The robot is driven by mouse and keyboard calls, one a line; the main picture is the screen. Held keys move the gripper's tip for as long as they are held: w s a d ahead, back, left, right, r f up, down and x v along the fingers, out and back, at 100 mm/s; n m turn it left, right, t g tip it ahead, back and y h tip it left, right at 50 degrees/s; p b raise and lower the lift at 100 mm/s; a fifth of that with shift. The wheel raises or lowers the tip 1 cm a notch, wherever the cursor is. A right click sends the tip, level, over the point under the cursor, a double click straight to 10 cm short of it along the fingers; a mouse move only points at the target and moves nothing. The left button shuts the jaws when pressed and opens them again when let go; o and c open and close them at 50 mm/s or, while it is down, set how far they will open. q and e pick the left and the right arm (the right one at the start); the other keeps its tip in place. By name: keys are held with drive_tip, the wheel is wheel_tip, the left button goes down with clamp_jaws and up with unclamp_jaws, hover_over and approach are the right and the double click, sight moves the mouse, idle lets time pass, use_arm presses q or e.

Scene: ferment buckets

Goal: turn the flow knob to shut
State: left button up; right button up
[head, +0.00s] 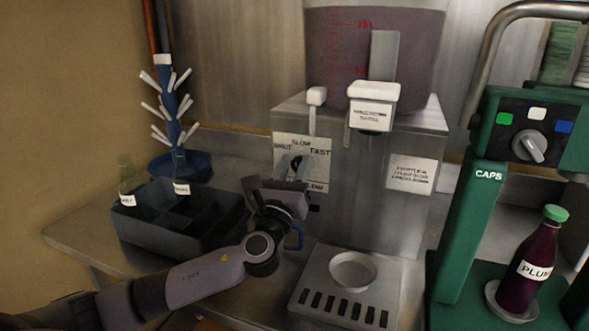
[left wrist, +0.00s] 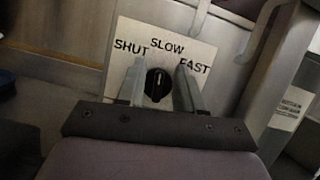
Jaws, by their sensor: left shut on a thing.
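The flow knob (left wrist: 157,88) is a round black knob on a white label plate (left wrist: 190,45) marked SHUT, SLOW and FAST. In the left wrist view its pale pointer line stands nearly upright, toward SLOW. My left gripper (left wrist: 159,80) has one finger on each side of the knob and is shut on it. In the head view the left gripper (head: 292,175) is at the plate (head: 318,150) on the front of the steel dispenser (head: 350,215), and it hides most of the knob. My right gripper is not in view.
A drip tray with a round cup (head: 352,270) stands below the dispenser. A dark divided crate (head: 150,228) and a blue bottle tree (head: 172,105) are at the left. A green capping machine (head: 470,215) and a plum bottle (head: 525,265) stand at the right.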

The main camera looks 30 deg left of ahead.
use_arm(q)
drive_tip(key=n+g+y, duration=0.1)
drive_tip(key=n+y, duration=0.1)
drive_tip(key=n, duration=0.3)
drive_tip(key=shift+a+f+b, duration=0.1)
drive_tip(key=shift+b, duration=0.25)
drive_tip(key=shift+a+n+g+y, duration=0.1)
drive_tip(key=shift+n+g+y, duration=0.5)
drive_tip(key=shift+n, duration=0.85)
drive_tip(key=shift+a+n+g+y, duration=0.1)
drive_tip(key=shift+n+g+y, duration=0.45)
drive_tip(key=shift+n, duration=0.9)
drive_tip(key=shift+c, duration=0.2)
drive_tip(key=shift+f, duration=0.1)
drive_tip(key=o, duration=1)
drive_tip(key=shift+s+d, duration=0.1)
drive_tip(key=shift+b+v, duration=0.5)
drive_tip(key=shift+v, duration=3.05)
